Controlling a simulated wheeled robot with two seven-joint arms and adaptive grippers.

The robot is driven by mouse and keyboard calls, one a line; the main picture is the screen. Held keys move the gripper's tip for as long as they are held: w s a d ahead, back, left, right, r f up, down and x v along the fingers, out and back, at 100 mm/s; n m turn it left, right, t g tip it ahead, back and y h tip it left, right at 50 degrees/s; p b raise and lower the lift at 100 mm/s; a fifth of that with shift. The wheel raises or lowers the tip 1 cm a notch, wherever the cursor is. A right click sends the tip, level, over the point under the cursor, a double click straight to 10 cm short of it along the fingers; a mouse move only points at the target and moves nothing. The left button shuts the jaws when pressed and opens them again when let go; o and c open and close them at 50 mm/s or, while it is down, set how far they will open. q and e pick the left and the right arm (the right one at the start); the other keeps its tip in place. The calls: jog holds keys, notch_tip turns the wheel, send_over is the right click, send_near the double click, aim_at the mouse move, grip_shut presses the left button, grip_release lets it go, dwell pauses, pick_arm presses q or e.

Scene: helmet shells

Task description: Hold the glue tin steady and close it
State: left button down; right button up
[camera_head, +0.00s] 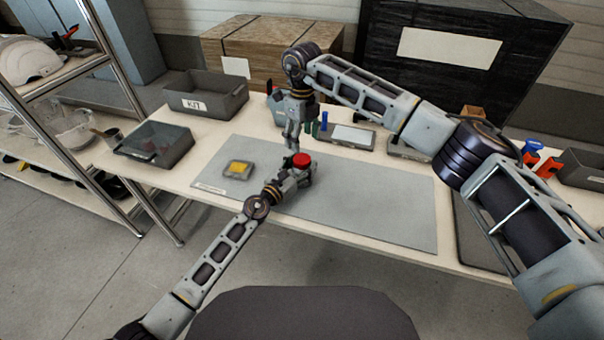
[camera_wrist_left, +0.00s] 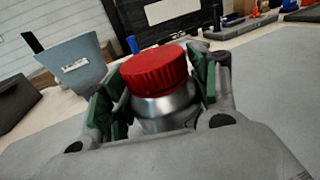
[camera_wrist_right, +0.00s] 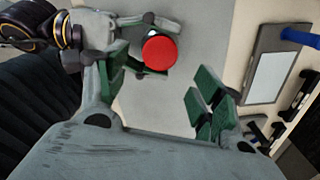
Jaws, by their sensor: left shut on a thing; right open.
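The glue tin (camera_wrist_left: 165,108) is a silver metal tin with a ribbed red lid (camera_wrist_left: 155,68) on its top. My left gripper (camera_wrist_left: 160,100) is shut on the tin's body, with green pads on both sides, and the tin stands upright on or just over the grey mat. In the head view the red lid (camera_head: 301,160) shows at my left gripper (camera_head: 293,178). My right gripper (camera_head: 293,140) points down, open and empty, just above and behind the tin.
A grey mat (camera_head: 390,215) covers the table's middle; its right part is clear. A small tray with a yellow item (camera_head: 238,168) lies left of the tin. A KIT bin (camera_head: 205,98) and a dark-lidded box (camera_head: 150,145) stand at the left. Several trays and tools line the back edge.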

aim_at(302, 158)
jog(key=shift+f, duration=0.1)
jog(key=shift+f, duration=3.95)
jog(key=c, duration=0.9)
jog(key=o, duration=1)
jog(key=shift+c, duration=0.2)
jog(key=shift+r, duration=0.1)
jog(key=shift+r, duration=2.2)
